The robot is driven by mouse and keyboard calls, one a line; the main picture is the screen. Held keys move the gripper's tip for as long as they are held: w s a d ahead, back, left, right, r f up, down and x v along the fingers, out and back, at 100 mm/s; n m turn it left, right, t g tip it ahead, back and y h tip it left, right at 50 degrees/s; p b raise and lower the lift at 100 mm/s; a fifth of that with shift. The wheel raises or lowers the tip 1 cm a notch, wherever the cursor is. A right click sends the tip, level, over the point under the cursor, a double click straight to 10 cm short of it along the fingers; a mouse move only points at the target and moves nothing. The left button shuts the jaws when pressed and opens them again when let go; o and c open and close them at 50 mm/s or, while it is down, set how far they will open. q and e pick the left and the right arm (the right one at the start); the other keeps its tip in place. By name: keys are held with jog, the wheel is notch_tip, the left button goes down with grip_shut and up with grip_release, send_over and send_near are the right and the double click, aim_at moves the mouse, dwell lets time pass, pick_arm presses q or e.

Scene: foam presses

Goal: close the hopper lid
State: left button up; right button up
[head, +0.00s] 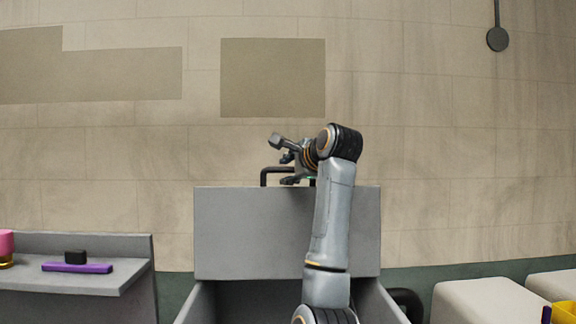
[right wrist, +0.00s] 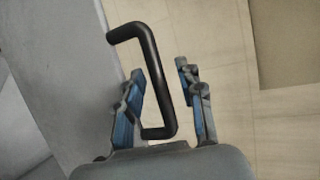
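The grey hopper lid (head: 255,232) stands raised and upright at the back of the grey hopper (head: 198,303), whose dark inside shows below it. A black bar handle (head: 264,176) is on the lid's top edge. My right gripper (head: 285,158) is at this handle. In the right wrist view, my right gripper (right wrist: 161,72) is open, with one blue-padded finger on each side of the handle (right wrist: 150,62). Gaps show between the bar and the fingers near the tips. The lid (right wrist: 62,75) fills the left side there. My left gripper is not in view.
A grey side table (head: 130,278) at left holds a purple brush-like item (head: 77,268) and a pink object (head: 6,243). White blocks (head: 485,302) and a yellow object (head: 565,312) are at lower right. A tiled wall (head: 440,130) stands behind.

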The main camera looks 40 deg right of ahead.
jog(key=shift+w+f, duration=0.1)
grip_shut()
